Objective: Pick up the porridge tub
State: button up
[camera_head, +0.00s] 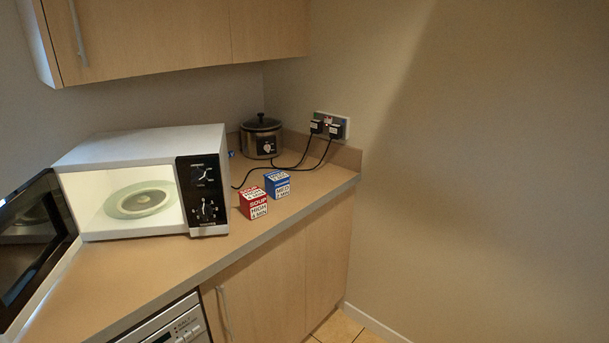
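A blue and white cube-shaped tub (278,186) stands on the counter, right of the microwave. Its front seems to read "MED" with a time in minutes; the name on it is too small to read surely, but it looks like the porridge tub. A red and white tub (253,204) marked "SOUP" and "HIGH" stands just left of it and nearer the counter's front edge. The two are very close; I cannot tell if they touch. My gripper is not in view.
The white microwave (140,150) has its door (30,235) swung open at left, with a plate (139,199) inside. A slow cooker (262,137) stands behind the tubs. Black cables run from wall sockets (331,125) behind them. Bare counter (150,265) lies in front of the microwave.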

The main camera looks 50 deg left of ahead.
aim_at(277, 183)
jog(key=i, duration=0.7)
jog(key=u, duration=1.9)
